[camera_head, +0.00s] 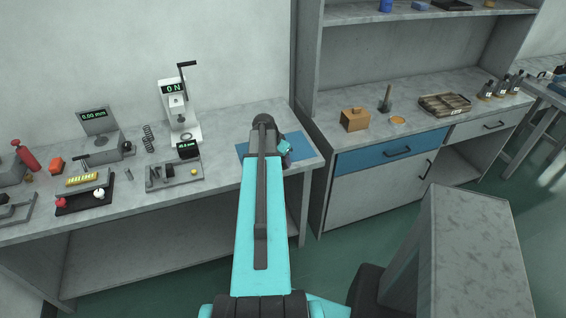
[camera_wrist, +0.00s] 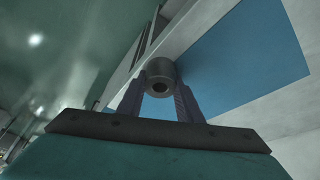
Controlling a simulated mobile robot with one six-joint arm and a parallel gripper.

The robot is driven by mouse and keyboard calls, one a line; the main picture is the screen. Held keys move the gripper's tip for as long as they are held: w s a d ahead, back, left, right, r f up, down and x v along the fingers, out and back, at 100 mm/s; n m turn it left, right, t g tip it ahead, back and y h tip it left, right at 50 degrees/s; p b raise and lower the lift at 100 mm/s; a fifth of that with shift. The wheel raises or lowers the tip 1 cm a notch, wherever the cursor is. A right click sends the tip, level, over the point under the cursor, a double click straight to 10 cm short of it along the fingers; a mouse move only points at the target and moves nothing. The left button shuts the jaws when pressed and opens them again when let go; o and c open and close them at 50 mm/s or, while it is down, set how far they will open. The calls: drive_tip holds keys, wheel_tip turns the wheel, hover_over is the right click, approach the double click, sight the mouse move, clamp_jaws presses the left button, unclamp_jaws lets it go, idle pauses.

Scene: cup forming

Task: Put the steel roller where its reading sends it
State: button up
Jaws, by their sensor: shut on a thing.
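The steel roller (camera_wrist: 159,68) is a short grey cylinder with a dark round hole in its near end. In the wrist view my gripper (camera_wrist: 158,95) is shut on it, a finger on each side. The blue mat (camera_wrist: 245,55) lies behind and to the right of the roller; I cannot tell the gap between them. In the head view the mat (camera_head: 300,143) is at the right end of the left bench, and my arm covers its middle. My gripper is mostly hidden there behind my arm, and the roller is not visible.
The left bench carries a gauge display (camera_head: 94,114) reading 0.00 mm, a force tester (camera_head: 175,105) reading 0 N, and a small device (camera_head: 187,150) with an unreadable display. A cabinet at right has a blue drawer (camera_head: 370,158), shut, and a wooden block (camera_head: 355,120) on top.

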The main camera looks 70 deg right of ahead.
drive_tip(key=shift+r, duration=0.2)
drive_tip(key=shift+r+b, duration=0.95)
drive_tip(key=shift+r, duration=0.45)
drive_tip(key=w+a+b, duration=0.1)
drive_tip(key=a+b, duration=0.2)
drive_tip(key=a, duration=0.3)
drive_tip(key=w+a+r+b, duration=0.1)
drive_tip(key=w+a+b, duration=0.1)
drive_tip(key=a, duration=0.5)
drive_tip(key=shift+a+b, duration=0.15)
drive_tip(key=shift+b, duration=0.45)
drive_tip(key=shift+w+a+r+b, duration=0.1)
drive_tip(key=shift+w+a+b, duration=0.1)
drive_tip(key=shift+b, duration=0.55)
drive_tip(key=a+b, duration=0.1)
drive_tip(key=b, duration=0.3)
drive_tip(key=shift+w+a+r+b, duration=0.15)
drive_tip(key=shift+b, duration=0.15)
drive_tip(key=shift+a+r+b, duration=0.15)
drive_tip(key=shift+a+b, duration=0.05)
drive_tip(key=shift+b, duration=0.3)
